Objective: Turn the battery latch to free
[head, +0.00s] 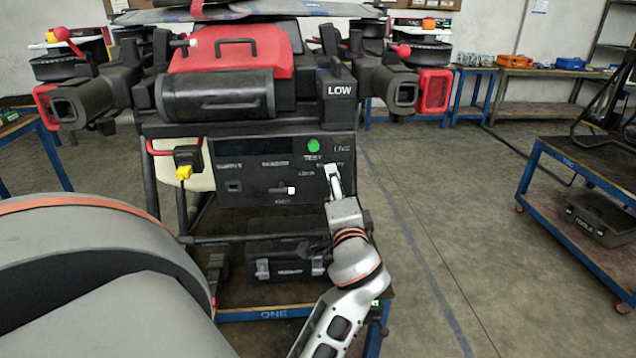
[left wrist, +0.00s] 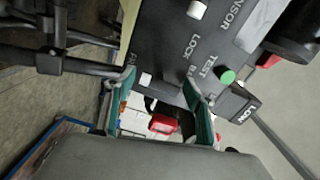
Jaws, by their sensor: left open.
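The drone's dark control panel (head: 262,180) faces me. My left gripper (head: 332,172) reaches up to its right part and covers the area under the battery label. In the left wrist view the two teal-padded fingers of the left gripper (left wrist: 160,80) are open, tips close to the panel. A small white knob (left wrist: 145,79), apparently the battery latch's tip, lies between the fingertips, nearer the left one, beside a partly covered label that looks like FREE. The LOCK label (left wrist: 190,45) is farther right. I cannot tell whether a finger touches the knob. My right gripper is out of view.
A green test button (head: 314,145) is just above the gripper, and a white-tipped switch (head: 291,190) is to its left. The drone's arms and tank (head: 215,95) overhang the panel. A blue-framed cart (head: 580,190) stands right, with open floor between.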

